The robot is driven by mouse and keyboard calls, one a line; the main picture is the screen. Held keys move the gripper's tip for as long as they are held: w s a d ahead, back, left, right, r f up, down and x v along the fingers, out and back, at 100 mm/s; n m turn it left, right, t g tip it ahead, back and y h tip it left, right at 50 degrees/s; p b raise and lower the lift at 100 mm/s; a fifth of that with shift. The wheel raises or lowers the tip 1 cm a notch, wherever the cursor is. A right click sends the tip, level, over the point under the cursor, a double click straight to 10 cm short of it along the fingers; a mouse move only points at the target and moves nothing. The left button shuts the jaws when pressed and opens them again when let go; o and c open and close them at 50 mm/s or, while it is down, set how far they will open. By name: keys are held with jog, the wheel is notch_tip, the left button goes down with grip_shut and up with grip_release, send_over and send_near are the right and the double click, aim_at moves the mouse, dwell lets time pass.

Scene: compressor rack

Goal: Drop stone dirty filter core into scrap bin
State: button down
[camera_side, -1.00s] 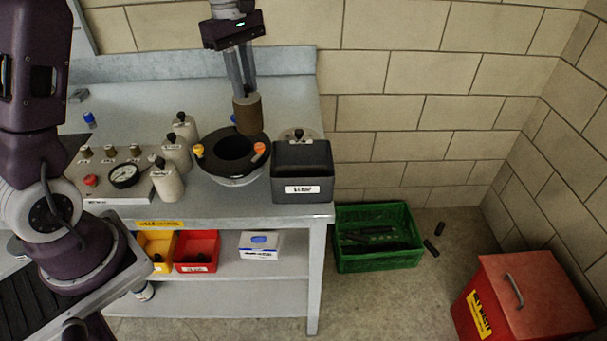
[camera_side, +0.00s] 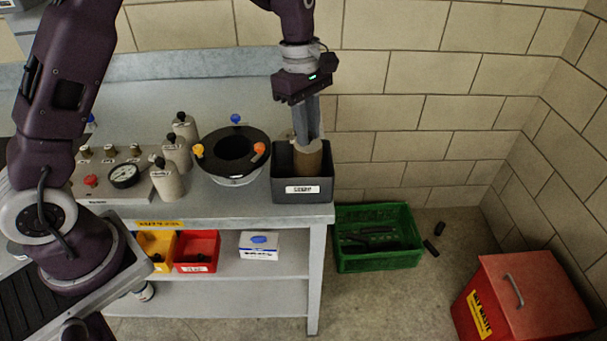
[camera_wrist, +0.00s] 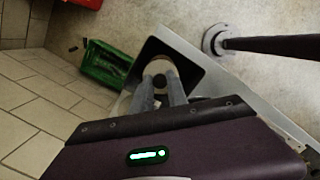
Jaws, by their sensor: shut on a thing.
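The stone dirty filter core (camera_side: 308,163) is a brown cylinder with a paler top. My gripper (camera_side: 308,142) is shut on its upper end and holds it upright. The core is partly inside the black scrap bin (camera_side: 301,190), with its lower part hidden behind the bin's front wall. The bin stands at the right end of the bench and has a white label. In the wrist view, the core (camera_wrist: 160,68) shows between the fingers, inside the dark bin opening (camera_wrist: 192,67).
A black-rimmed round housing (camera_side: 234,168) with coloured knobs stands left of the bin. Several pale bottles (camera_side: 168,182) and a gauge panel (camera_side: 112,180) are farther left. A green crate (camera_side: 377,259) and a red lidded waste box (camera_side: 525,295) are on the floor at right.

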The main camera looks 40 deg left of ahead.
jog(key=c, duration=1.2)
grip_release()
jog(key=shift+c, duration=0.2)
jog(key=r, duration=0.6)
jog(key=shift+a+r, duration=0.35)
jog(key=shift+a, duration=0.05)
jog(key=s+r+m+t, duration=0.2)
jog(key=s+r+m, duration=0.3)
jog(key=s, duration=0.3)
jog(key=s+r+m+t, duration=0.1)
jog(key=s+r+m, duration=0.4)
jog(key=s, duration=0.4)
jog(key=s+f+m+t, duration=0.1)
jog(key=s+f+m, duration=0.1)
jog(key=s+m, duration=0.2)
jog(key=s+a+f+m+t+y, duration=0.1)
jog(key=s+f+m, duration=0.1)
jog(key=s+m, duration=0.2)
jog(key=s, duration=0.3)
jog(key=shift+s+a+t, duration=0.25)
jog(key=shift+t, duration=0.05)
